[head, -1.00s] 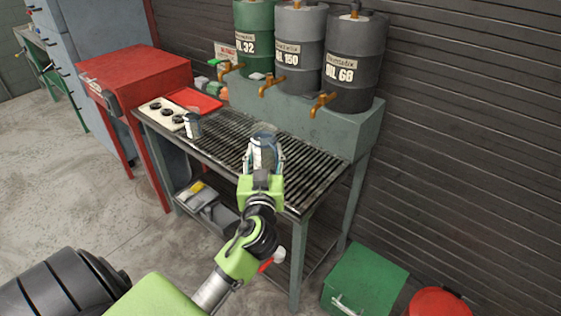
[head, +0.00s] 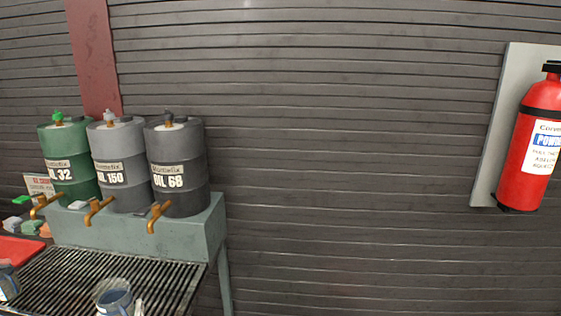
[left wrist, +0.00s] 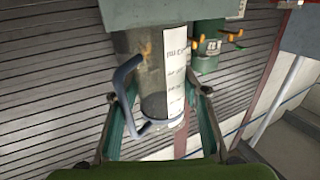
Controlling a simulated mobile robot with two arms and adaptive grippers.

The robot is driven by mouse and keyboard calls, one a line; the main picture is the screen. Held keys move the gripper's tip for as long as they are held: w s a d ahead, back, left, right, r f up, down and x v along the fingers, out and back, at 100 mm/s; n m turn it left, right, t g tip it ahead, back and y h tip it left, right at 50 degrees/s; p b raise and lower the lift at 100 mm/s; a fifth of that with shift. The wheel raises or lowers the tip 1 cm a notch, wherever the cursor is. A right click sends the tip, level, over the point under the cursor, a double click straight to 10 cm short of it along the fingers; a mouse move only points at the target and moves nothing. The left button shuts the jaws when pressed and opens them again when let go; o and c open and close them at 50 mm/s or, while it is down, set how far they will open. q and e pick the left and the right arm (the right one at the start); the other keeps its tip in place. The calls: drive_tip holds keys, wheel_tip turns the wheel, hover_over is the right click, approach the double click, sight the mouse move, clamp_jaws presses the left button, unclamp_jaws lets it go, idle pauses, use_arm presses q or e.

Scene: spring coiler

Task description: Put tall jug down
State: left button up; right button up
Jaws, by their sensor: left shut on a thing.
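The tall jug (left wrist: 153,75) is clear, with a blue handle and a white label strip with markings. In the left wrist view it sits between the two fingers of my left gripper (left wrist: 158,100), which is shut on it. In the head view only the top of the jug (head: 114,297) shows at the bottom edge, over the slatted bench, with a fingertip of my left gripper beside it. Whether its base touches the slats is hidden. My right gripper is out of view.
The slatted bench top (head: 60,283) has bare room around the jug. Behind it, green (head: 70,165), grey (head: 120,170) and dark (head: 178,170) oil drums stand above brass taps on a grey-green stand. Another jug (head: 8,284) is at the left edge. A fire extinguisher (head: 535,150) hangs on the right.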

use_arm(q)
drive_tip(key=s+d+m+h, duration=0.1)
drive_tip(key=d+m+h, duration=0.1)
drive_tip(key=d, duration=0.4)
drive_tip(key=s+d+m+t+h, duration=0.1)
drive_tip(key=d+h, duration=0.2)
drive_tip(key=d, duration=0.4)
drive_tip(key=shift+s+d+f+m+h, duration=0.25)
drive_tip(key=shift+s+f+m+h, duration=0.05)
drive_tip(key=shift+s+m+h, duration=0.1)
drive_tip(key=w+a+n+y, duration=0.1)
drive_tip(key=a+y, duration=0.1)
drive_tip(key=a, duration=0.2)
drive_tip(key=w+a+r+n+y, duration=0.1)
drive_tip(key=a, duration=0.3)
drive_tip(key=w+a+n+y, duration=0.1)
drive_tip(key=a+y, duration=0.1)
drive_tip(key=a, duration=0.2)
drive_tip(key=shift+a+r+g+y, duration=0.25)
drive_tip(key=shift+a+g+y, duration=0.05)
drive_tip(key=shift+a+g, duration=0.1)
drive_tip(key=a+r+n+g+y, duration=0.2)
drive_tip(key=a+n+y, duration=0.2)
drive_tip(key=a, duration=0.7)
drive_tip(key=shift+s+y, duration=0.4)
drive_tip(key=shift+w+d, duration=0.1)
drive_tip(key=shift+d, duration=0.05)
